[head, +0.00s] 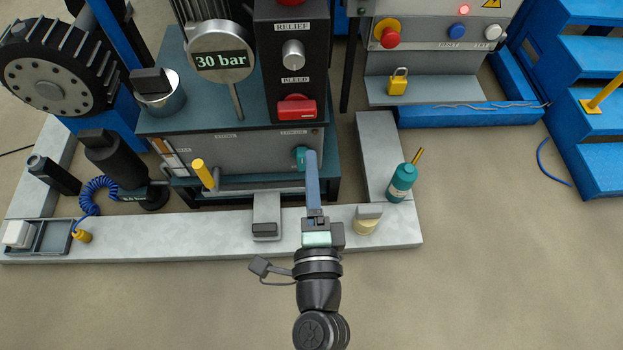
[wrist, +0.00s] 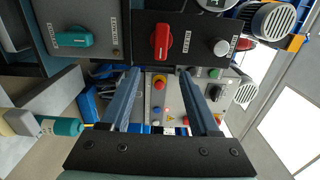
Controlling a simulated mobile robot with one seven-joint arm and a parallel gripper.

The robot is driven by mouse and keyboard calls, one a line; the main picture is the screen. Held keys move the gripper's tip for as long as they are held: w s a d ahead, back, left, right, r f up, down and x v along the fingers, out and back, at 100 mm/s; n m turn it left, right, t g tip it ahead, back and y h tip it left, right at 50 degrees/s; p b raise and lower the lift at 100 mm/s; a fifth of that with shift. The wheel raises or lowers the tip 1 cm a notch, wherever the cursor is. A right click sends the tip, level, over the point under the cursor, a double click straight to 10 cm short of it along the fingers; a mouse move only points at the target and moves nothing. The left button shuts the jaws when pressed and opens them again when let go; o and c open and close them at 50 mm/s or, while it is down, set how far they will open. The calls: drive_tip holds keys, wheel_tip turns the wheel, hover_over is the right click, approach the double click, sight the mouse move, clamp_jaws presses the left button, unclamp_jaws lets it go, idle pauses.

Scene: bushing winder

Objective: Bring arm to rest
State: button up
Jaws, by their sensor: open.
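My gripper (head: 312,160) reaches up from the bottom middle of the head view, in front of the teal-grey hydraulic unit (head: 250,150). Its blue fingers overlap a teal knob (head: 300,155) on the unit's front in that view. In the wrist view my gripper (wrist: 161,75) is open, its two fingers apart with nothing between them. There the teal knob (wrist: 73,40) is left of the fingers, clear of them. A red bleed handle (wrist: 161,40) and a relief knob (wrist: 222,47) show beyond the fingertips.
A gauge (head: 220,55) reads 30 bar. A padlock (head: 398,82) lies on the cabinet ledge. Blue steps (head: 590,100) are at right. Floor at lower right is clear.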

drive_tip(key=shift+s, duration=0.45)
drive_tip(key=shift+r, duration=0.1)
